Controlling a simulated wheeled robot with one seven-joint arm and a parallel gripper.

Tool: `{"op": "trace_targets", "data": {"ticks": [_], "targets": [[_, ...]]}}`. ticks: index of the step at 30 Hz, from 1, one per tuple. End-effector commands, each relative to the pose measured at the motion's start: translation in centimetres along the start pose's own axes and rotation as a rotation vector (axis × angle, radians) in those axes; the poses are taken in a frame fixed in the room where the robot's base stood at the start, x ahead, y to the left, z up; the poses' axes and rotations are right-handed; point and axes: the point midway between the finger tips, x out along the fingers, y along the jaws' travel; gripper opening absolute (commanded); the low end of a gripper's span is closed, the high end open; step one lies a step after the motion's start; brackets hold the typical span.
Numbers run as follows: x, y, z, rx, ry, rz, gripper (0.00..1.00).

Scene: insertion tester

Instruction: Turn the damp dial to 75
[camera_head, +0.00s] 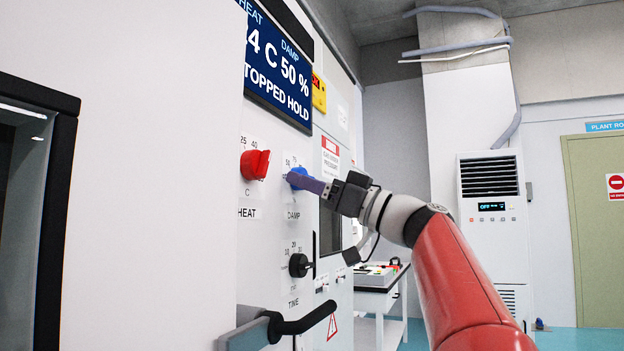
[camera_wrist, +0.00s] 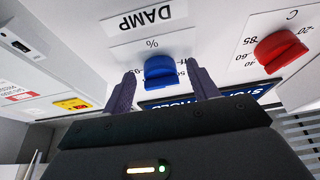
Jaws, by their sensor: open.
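The damp dial is a blue knob (camera_head: 296,178) on the white panel, below the screen and right of the red heat dial (camera_head: 255,164). In the wrist view the blue damp dial (camera_wrist: 159,70) appears upside down, under its DAMP label (camera_wrist: 145,18). My gripper (camera_head: 305,181) is at the damp dial. In the wrist view my gripper's (camera_wrist: 163,90) two purple fingers stand open, one on each side of the blue knob, with gaps visible. The display (camera_head: 279,72) reads DAMP 50 % and STOPPED HOLD. The dial's exact pointer position is hard to tell.
The red heat dial also shows in the wrist view (camera_wrist: 279,51). A black time dial (camera_head: 299,265) sits below the damp dial. A black door handle (camera_head: 300,322) juts out lower down. A white trolley (camera_head: 378,290) stands behind my arm.

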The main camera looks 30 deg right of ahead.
Motion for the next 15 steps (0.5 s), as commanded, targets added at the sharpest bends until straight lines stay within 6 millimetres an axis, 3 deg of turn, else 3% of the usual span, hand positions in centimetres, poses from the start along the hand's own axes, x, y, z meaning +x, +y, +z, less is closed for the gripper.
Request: {"op": "trace_targets", "data": {"ticks": [5, 15], "targets": [[-0.02, 0.01, 0.05, 0.000, 0.000, 0.000, 0.59], [-0.03, 0.01, 0.02, 0.000, 0.000, 0.001, 0.16]]}}
